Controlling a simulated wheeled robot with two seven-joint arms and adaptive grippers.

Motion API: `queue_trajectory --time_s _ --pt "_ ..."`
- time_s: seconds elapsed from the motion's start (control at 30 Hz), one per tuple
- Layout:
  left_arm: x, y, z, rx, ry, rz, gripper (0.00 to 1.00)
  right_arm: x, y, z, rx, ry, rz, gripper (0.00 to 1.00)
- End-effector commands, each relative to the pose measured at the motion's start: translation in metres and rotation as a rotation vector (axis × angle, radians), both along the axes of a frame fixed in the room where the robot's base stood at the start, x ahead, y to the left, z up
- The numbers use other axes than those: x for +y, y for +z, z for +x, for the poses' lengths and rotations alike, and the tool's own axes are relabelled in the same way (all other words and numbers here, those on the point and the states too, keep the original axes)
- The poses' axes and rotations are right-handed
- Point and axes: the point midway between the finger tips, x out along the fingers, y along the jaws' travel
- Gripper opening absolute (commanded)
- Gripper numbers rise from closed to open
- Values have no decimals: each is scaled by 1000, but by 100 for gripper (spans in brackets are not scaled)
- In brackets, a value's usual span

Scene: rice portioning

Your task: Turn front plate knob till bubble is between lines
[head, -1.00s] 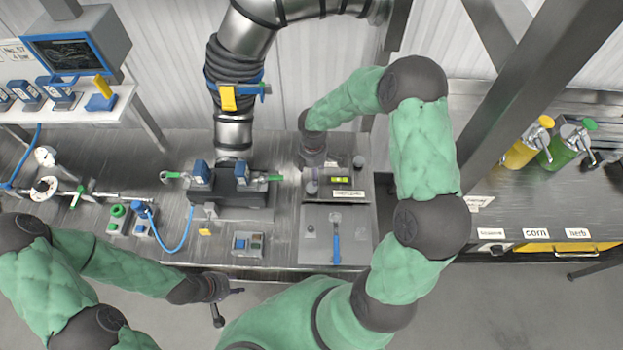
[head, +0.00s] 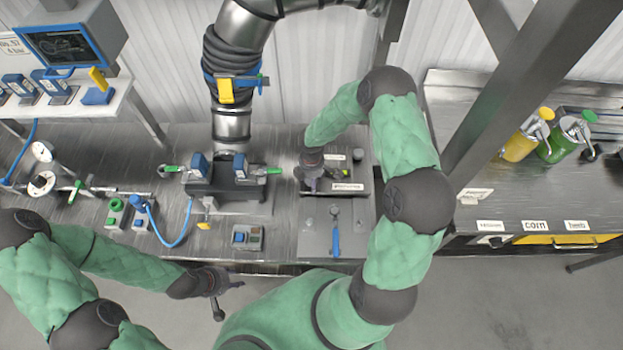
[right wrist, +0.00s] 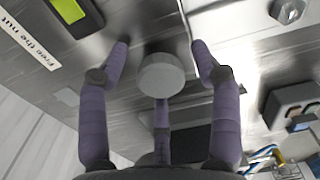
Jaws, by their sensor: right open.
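A round grey knob (right wrist: 161,76) stands on the metal plate (right wrist: 125,25) in the right wrist view. My right gripper (right wrist: 160,62) is open, with its purple fingers spread around the knob; gaps show between the side fingers and it. In the head view the right gripper (head: 312,180) is over the plate's front left corner and hides the knob. A yellow-green level vial (right wrist: 72,10) is cut off at the top left of the wrist view; its bubble and lines cannot be made out. My left gripper (head: 222,284) hangs in front of the bench, away from the plate.
A label (right wrist: 28,40) reading "Free the nut" lies beside the vial. A blue-handled tool (head: 335,237) lies on the nearer plate (head: 312,243).

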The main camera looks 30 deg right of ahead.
Motion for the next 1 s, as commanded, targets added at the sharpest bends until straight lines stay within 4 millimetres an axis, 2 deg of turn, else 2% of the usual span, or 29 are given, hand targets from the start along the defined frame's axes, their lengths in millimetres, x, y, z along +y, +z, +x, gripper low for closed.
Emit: queue_trajectory --time_s 0.03,0.07,0.23,0.27,0.67,1.0 --pt "0 0 0 0 0 0 40 0 0 0 0 0 0 64" --pt "0 0 0 0 0 0 40 0 0 0 0 0 0 58" --pt "0 0 0 0 0 0 40 0 0 0 0 0 0 10" --pt "0 0 0 0 0 0 40 0 0 0 0 0 0 8" --pt "0 -7 0 0 0 0 40 -1 -1 0 1 -47 -2 8" --pt "0 -37 0 0 0 0 40 -1 -3 -1 0 -281 -2 8"
